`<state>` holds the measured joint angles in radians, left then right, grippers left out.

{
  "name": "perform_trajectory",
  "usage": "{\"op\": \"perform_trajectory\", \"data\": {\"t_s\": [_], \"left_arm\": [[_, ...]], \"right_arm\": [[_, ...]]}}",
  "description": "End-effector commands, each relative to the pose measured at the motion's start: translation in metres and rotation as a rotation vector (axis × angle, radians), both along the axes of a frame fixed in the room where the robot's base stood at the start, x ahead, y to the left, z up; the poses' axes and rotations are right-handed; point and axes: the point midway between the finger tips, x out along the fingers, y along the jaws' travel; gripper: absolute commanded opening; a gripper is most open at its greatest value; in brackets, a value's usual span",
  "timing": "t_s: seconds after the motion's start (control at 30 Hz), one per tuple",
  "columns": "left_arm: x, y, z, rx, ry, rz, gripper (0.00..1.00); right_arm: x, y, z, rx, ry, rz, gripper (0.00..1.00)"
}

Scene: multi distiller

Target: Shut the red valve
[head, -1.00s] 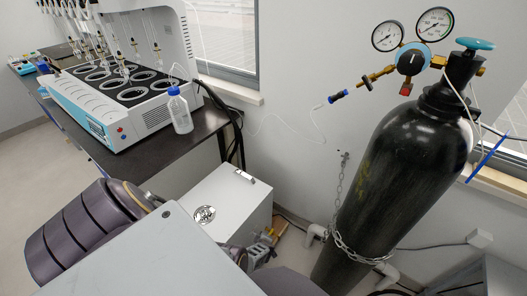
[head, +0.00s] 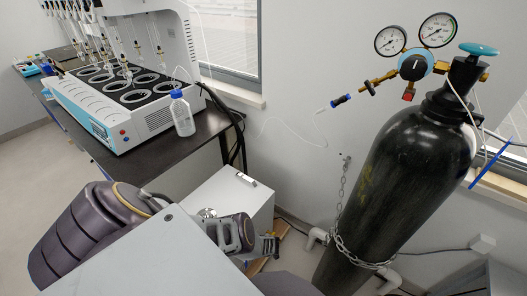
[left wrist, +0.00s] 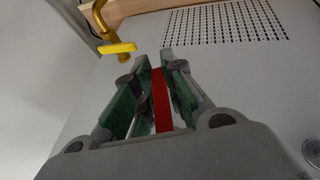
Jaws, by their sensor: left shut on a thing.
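The red valve handle (left wrist: 162,100) is a narrow red bar between the green-padded fingers of my left gripper (left wrist: 160,82) in the left wrist view. The fingers are closed in on both sides of it. In the head view my left gripper (head: 268,244) is beside the white box on the floor, and the red handle cannot be made out there. A yellow valve handle (left wrist: 118,48) on a brass-coloured pipe shows left of the fingers in the left wrist view, apart from them. My right gripper is not in view.
The white box (head: 218,190) stands beside the gripper, below the dark bench (head: 120,160) with the distiller (head: 125,105). A black gas cylinder (head: 405,180), chained to the wall, stands to the right with gauges on top. A plastic bottle (head: 183,118) is at the bench edge.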

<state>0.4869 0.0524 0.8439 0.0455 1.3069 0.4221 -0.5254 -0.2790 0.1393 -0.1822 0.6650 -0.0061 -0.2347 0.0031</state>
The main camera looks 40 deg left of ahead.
Motion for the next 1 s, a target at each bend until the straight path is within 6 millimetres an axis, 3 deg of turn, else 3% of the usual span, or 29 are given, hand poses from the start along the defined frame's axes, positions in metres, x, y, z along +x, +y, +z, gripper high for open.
{"op": "perform_trajectory", "data": {"t_s": [0.67, 1.0], "left_arm": [[-0.005, 0.001, -0.001, -0.022, 0.191, 0.002, 0.0], [-0.009, -0.001, -0.002, -0.035, 0.28, 0.0, 0.0]], "right_arm": [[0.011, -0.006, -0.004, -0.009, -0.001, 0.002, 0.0], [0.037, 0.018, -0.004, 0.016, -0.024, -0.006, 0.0]]}}
